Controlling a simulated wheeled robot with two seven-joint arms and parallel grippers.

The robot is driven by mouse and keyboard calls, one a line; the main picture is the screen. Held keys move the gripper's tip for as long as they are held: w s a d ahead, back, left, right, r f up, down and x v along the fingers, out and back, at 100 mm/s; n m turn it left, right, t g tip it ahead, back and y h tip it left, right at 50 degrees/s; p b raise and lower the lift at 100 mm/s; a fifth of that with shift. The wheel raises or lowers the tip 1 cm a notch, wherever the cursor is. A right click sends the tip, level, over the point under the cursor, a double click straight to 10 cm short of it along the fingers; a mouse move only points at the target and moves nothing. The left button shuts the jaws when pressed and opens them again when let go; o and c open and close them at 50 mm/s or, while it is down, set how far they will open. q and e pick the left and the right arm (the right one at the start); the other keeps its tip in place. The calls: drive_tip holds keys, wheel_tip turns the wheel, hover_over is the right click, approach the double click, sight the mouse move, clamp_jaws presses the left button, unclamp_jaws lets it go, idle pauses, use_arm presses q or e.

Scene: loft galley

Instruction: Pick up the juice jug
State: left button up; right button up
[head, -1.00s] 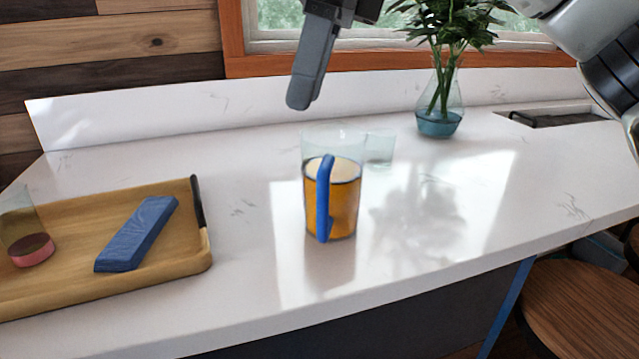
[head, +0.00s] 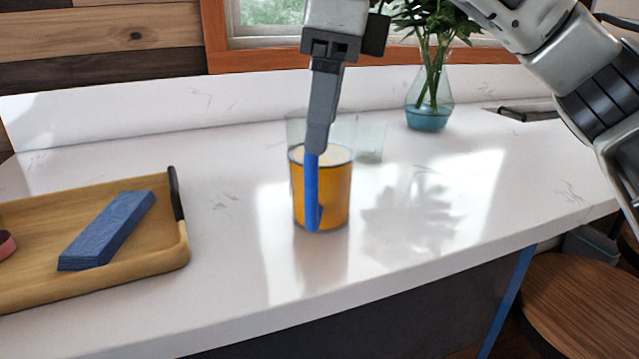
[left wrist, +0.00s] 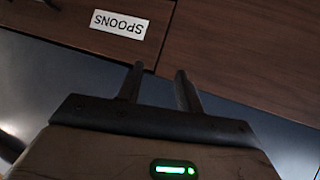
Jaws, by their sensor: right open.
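The juice jug (head: 337,190) is a clear jug with orange juice and a blue handle (head: 311,194) facing me. It stands upright on the white counter in the head view. My right gripper (head: 318,150) comes down from above at the jug's handle, its fingers lined up one behind the other and covering the handle's top. It is open; whether it touches the handle I cannot tell. My left gripper (left wrist: 160,88) shows in the left wrist view, its two fingers apart with nothing between them. The jug is not in that view.
A wooden tray (head: 150,262) with a blue block (head: 107,231) lies on the left. A clear glass (head: 370,142) stands just behind the jug. A vase with leaves (head: 428,112) is at the back. A drawer labelled SPOONS (left wrist: 120,24) is near my left gripper.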

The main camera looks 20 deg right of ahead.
drive_tip(key=f, duration=0.2)
drive_tip(key=a+f, duration=0.1)
drive_tip(key=f, duration=0.1)
drive_tip(key=shift+w+f, duration=0.15)
drive_tip(key=shift+f, duration=0.2)
drive_tip(key=shift+r, duration=0.1)
clamp_jaws()
drive_tip(key=shift+r, duration=0.15)
